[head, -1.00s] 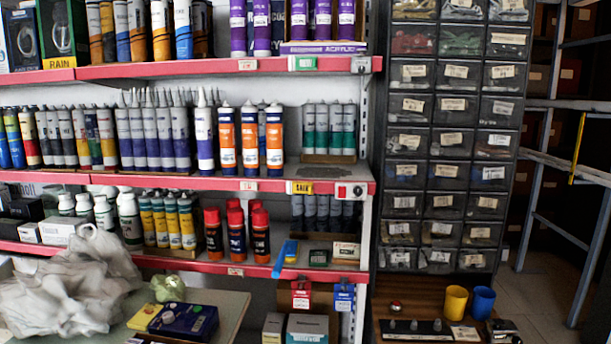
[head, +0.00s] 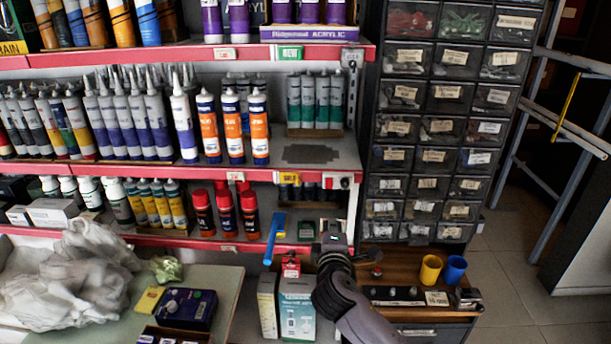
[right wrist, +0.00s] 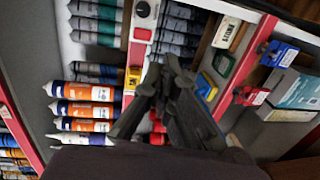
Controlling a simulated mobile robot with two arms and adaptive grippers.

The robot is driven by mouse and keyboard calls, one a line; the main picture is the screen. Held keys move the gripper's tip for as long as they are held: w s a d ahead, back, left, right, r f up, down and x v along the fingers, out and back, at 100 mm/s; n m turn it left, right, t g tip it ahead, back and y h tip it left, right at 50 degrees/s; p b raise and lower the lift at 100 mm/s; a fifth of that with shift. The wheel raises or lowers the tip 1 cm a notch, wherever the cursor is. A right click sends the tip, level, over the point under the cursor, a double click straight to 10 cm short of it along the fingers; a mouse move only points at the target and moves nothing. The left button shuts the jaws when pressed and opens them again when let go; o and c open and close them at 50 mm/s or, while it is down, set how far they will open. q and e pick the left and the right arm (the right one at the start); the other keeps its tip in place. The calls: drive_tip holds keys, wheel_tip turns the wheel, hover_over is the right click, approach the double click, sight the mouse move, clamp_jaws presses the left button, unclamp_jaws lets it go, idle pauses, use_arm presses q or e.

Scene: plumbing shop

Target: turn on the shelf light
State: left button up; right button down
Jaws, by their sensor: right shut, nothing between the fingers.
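A small white switch plate (head: 341,181) with a red part and a dark round knob sits on the red front edge of the middle shelf, at its right end. It also shows in the right wrist view (right wrist: 141,22), near the top. Whether the switch is on cannot be told. My right gripper (head: 334,234) is shut and empty, below the plate in the head view and apart from it. Its closed fingers show in the right wrist view (right wrist: 173,80), pointing up towards the shelf edge. My left gripper is not in view.
Orange-labelled tubes (head: 232,128) stand on the middle shelf left of the plate. A blue tool (head: 274,238) and a hanging red tag (head: 291,264) are beside my right gripper. Dark drawers (head: 436,127) stand to the right. Yellow and blue cups (head: 431,268) stand on a lower cabinet.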

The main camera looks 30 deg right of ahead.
sight(329, 187)
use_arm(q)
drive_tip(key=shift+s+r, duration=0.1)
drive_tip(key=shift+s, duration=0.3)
use_arm(e)
drive_tip(key=shift+w+a+r, duration=0.15)
drive_tip(key=shift+w+r, duration=0.2)
drive_tip(key=shift+r, duration=0.25)
